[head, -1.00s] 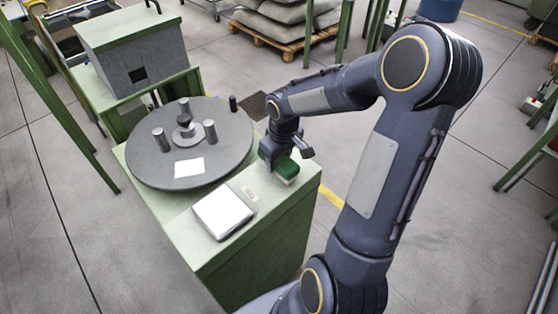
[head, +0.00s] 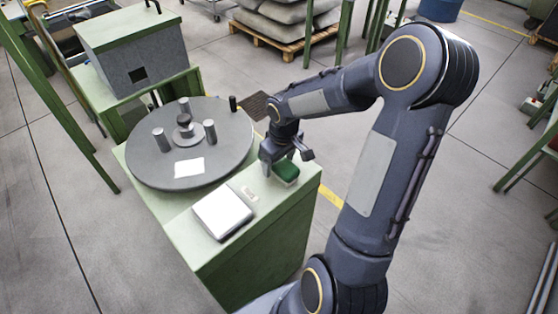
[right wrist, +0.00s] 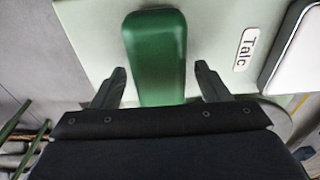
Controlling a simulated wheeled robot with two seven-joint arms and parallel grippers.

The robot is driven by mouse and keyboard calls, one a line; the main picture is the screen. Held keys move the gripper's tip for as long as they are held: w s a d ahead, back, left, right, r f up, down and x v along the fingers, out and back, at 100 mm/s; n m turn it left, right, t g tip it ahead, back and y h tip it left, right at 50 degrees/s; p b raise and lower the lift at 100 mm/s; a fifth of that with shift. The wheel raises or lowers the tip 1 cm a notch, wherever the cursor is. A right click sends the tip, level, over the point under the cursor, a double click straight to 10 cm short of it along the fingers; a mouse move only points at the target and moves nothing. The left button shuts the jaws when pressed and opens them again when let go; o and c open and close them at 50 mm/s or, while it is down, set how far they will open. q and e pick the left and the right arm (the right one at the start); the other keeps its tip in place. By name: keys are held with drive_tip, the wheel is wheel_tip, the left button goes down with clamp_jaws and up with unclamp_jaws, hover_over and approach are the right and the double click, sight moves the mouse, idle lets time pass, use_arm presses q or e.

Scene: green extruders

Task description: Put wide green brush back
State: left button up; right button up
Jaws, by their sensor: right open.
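The green brush (head: 286,171) lies on the green bench top near its right edge, beside the turntable. In the right wrist view the brush (right wrist: 156,55) is a long green block between and beyond the fingertips. My right gripper (head: 285,160) is open just above the brush, with one finger on each side and a visible gap to it. The same gripper (right wrist: 160,85) shows both fingers spread in the right wrist view. The brush's underside is hidden. My left gripper is not in view.
A round grey turntable (head: 150,172) with several upright pegs stands left of the brush. A grey box (head: 133,55) stands behind.

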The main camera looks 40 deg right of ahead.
sight(282, 163)
wheel_tip(282, 163, up, 12)
drive_tip(key=s, duration=0.1)
drive_tip(key=s+a+r+m+t+y, duration=0.1)
drive_tip(key=s+a+m+t+y, duration=0.1)
drive_tip(key=s+a, duration=1.1)
drive_tip(key=s+t+y, duration=0.1)
drive_tip(key=s+t, duration=0.1)
drive_tip(key=s, duration=0.1)
drive_tip(key=shift+a+m+y, duration=0.25)
drive_tip(key=shift+m+y, duration=0.05)
drive_tip(key=shift+m, duration=0.1)
